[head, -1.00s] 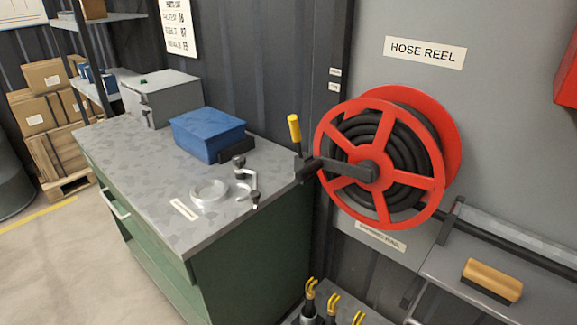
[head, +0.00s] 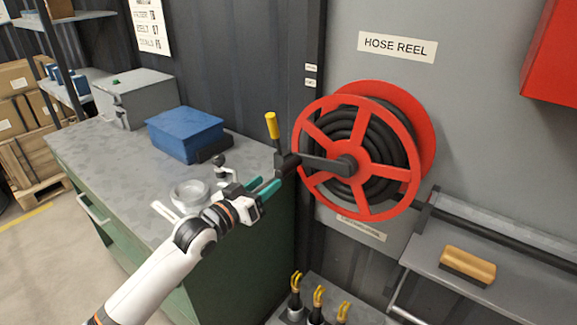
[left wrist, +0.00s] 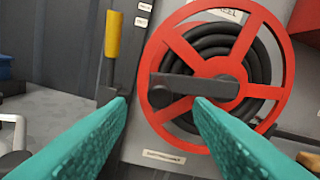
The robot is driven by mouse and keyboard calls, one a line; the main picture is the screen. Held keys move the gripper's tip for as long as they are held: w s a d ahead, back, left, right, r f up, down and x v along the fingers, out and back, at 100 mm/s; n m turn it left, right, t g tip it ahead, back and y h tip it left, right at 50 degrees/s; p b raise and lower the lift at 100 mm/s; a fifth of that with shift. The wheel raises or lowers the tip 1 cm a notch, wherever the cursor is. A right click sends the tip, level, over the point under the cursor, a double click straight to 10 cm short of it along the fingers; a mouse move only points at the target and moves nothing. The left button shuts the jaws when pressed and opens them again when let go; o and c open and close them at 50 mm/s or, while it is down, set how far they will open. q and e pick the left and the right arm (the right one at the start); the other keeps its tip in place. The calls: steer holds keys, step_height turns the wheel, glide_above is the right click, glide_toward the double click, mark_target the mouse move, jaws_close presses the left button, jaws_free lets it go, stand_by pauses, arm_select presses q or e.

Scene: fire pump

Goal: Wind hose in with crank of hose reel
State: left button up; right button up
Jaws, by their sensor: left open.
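The red hose reel (head: 410,173) is mounted on the grey wall panel, with black hose (head: 385,135) coiled in it. Its dark crank arm (head: 322,163) points left from the hub and ends in a dark handle (head: 287,164). My left gripper (head: 271,185) is open, its teal fingertips close to the handle in the head view. In the left wrist view the handle (left wrist: 160,97) shows end-on between the two fingers, apparently ahead of the tips. The exact gap is unclear. My right gripper is out of view.
A lever with a yellow grip (head: 272,125) stands upright just left of the crank. A shelf with a brush (head: 467,264) is at lower right.

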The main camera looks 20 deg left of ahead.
mark_target(289, 167)
arm_select(q)
steer(key=p+x, duration=0.1)
steer(key=x, duration=0.9)
steer(key=shift+f, duration=0.1)
jaws_close()
